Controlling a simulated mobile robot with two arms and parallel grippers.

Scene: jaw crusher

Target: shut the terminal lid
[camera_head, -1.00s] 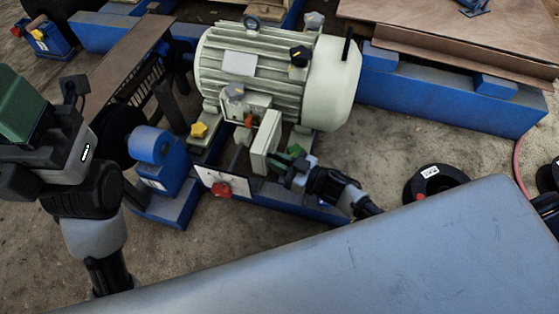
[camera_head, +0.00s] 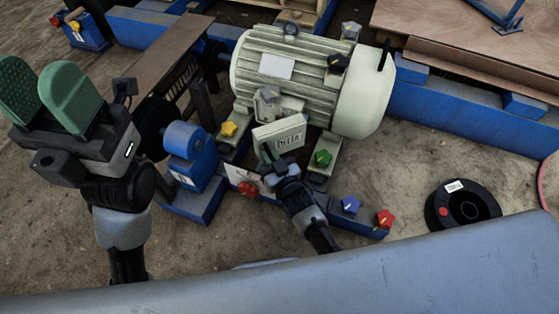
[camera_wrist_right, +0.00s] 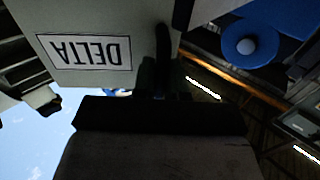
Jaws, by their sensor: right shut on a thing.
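The terminal lid (camera_head: 279,136), a pale plate labelled DELTA, stands at the near side of the pale motor (camera_head: 300,80), its outer face toward me. The terminal box (camera_head: 272,106) shows partly above and behind it; I cannot tell whether a gap remains between them. My right gripper (camera_head: 268,157) is shut on the terminal lid at its lower left edge. In the right wrist view, the lid (camera_wrist_right: 85,72) appears upside down beside the gripper's dark fingers (camera_wrist_right: 155,75). My left gripper (camera_head: 46,92) is open and empty at the far left, its green pads raised and apart.
Yellow (camera_head: 229,129), green (camera_head: 322,158), blue (camera_head: 350,204) and red (camera_head: 384,218) star knobs sit around the motor base. A blue bearing block (camera_head: 187,150) stands left of the lid. A black reel (camera_head: 462,204) lies on open ground at right.

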